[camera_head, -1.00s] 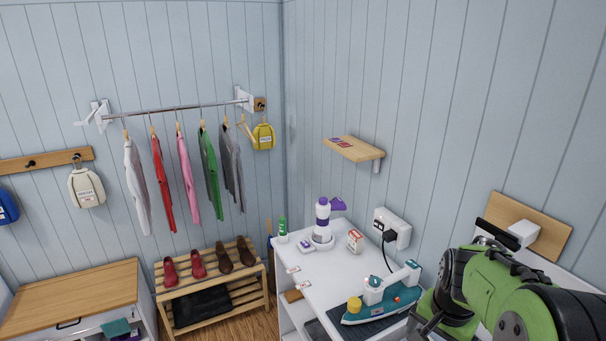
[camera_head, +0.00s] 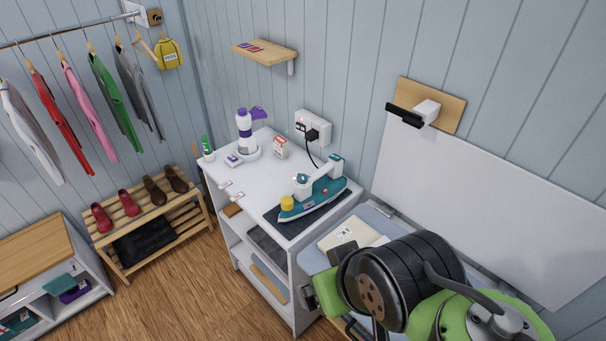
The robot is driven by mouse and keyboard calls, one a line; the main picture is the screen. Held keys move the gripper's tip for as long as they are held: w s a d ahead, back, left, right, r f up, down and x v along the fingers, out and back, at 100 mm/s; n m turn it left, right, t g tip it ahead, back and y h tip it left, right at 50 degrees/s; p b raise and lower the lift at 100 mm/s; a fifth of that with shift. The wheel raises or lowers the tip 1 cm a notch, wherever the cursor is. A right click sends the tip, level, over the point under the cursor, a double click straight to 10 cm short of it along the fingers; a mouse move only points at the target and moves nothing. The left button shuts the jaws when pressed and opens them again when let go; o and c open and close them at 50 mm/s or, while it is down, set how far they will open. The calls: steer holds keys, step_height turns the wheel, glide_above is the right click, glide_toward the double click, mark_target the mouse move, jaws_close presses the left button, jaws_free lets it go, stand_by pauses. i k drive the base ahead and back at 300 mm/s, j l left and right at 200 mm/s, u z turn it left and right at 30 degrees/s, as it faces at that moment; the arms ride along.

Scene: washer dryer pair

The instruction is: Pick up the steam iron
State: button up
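The steam iron (camera_head: 314,196) is teal with a white handle and a yellow cap. It rests on a dark mat (camera_head: 290,224) at the front right of the white cabinet top (camera_head: 234,183). A black cord runs from near it to a plug in the wall socket (camera_head: 313,129). My green and black arm fills the lower right, to the right of and nearer than the iron, apart from it in the picture. The fingertips of my gripper cannot be made out, so whether it is open or shut does not show.
A purple and white bottle (camera_head: 243,134) and a small box (camera_head: 281,148) stand behind the iron. A wooden shelf (camera_head: 265,54) is on the wall above. A shoe rack (camera_head: 150,218) is at the left. Wooden floor (camera_head: 178,291) lies open in front of the cabinet.

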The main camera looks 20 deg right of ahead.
mark_target(309, 198)
steer(key=i+j+z, duration=0.25)
steer(key=j+z, duration=0.3)
steer(key=j, duration=0.15)
steer(key=i+j+z, duration=0.25)
steer(key=j, duration=0.15)
steer(key=k+z, duration=0.1)
steer(key=z, duration=1.35)
steer(key=i+u, duration=0.1)
steer(key=u, duration=0.4)
steer(key=i+u, duration=0.1)
steer(key=u, duration=0.85)
steer(key=i+l+u, duration=0.1)
steer(key=u, duration=0.35)
